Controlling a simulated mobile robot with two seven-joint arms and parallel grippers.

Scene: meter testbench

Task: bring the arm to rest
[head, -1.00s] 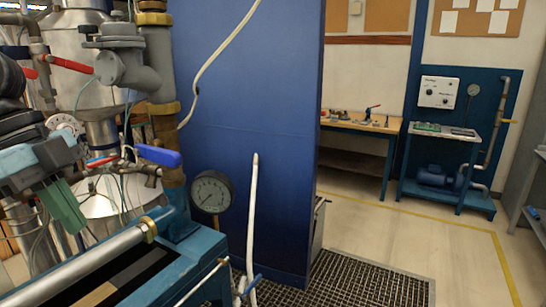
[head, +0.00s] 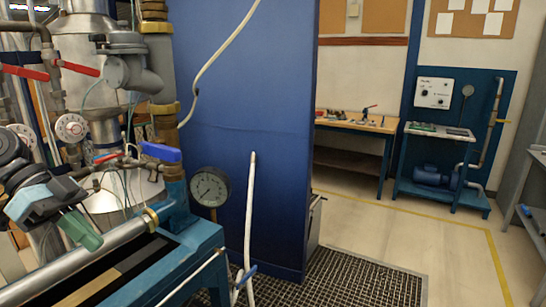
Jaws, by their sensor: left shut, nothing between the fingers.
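My left gripper (head: 82,232) shows at the left edge of the head view, with green fingers pointing down and to the right. It is shut and holds nothing. It appears in front of the silver pipe of the blue testbench (head: 195,245). A round pressure gauge (head: 210,187) stands on the bench to the right of the gripper, clear of it. A blue-handled valve (head: 161,152) sits on the piping above and to the right of the gripper. My right gripper is out of view.
Red-handled valves (head: 80,68) and thick pipes crowd the upper left. A blue panel (head: 255,120) with a white hose (head: 250,215) stands beyond the bench. A floor grate (head: 360,280), a wooden table (head: 355,126) and a pump stand (head: 440,185) lie to the right; the floor between is open.

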